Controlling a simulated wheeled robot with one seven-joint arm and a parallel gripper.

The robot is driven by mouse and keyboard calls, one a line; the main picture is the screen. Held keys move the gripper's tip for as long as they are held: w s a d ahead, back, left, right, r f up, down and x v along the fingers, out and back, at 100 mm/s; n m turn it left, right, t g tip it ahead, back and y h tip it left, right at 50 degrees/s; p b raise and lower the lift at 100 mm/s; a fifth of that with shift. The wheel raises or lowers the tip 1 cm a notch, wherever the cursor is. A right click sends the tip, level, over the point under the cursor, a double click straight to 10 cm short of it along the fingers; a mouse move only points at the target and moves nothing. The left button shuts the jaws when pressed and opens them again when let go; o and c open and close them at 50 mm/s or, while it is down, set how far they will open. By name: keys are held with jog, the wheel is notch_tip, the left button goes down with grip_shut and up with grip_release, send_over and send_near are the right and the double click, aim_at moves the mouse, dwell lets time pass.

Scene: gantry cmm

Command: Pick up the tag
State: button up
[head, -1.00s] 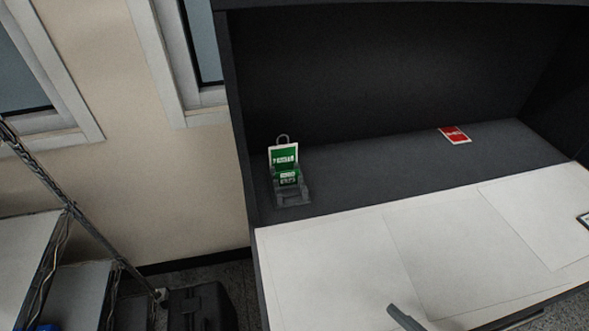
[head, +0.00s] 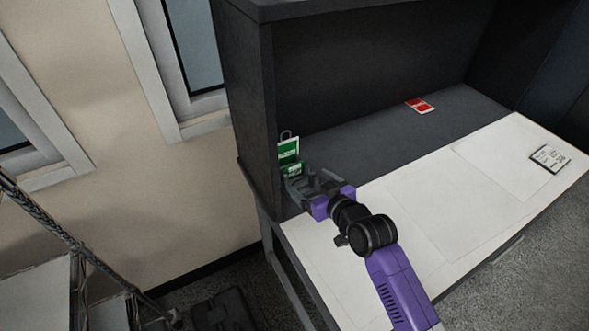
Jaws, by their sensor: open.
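A green and white tag (head: 288,149) with a loop on top stands upright at the left end of the dark shelf, close to the cabinet's side wall. Its holder below is partly hidden by my gripper. My gripper (head: 306,181) is open, its fingers pointing toward the lower part of the tag and its holder. I cannot tell whether a finger touches them. A red and white tag (head: 420,106) lies flat farther back on the shelf.
White sheets (head: 430,200) cover the front of the worktop. A small framed card (head: 549,158) lies at its right. The cabinet's side wall (head: 250,110) stands close left of the green tag. The shelf's middle is clear.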

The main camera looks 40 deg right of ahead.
aim_at(295, 165)
jog(key=shift+w+d+r, duration=0.1)
jog(key=shift+w+d, duration=0.1)
jog(key=shift+w, duration=0.25)
jog(key=x, duration=0.7)
jog(key=shift+w+d+r, duration=0.15)
jog(key=shift+d+r, duration=0.05)
jog(key=shift+d, duration=0.15)
jog(key=c, duration=1.4)
jog(key=shift+r, duration=0.15)
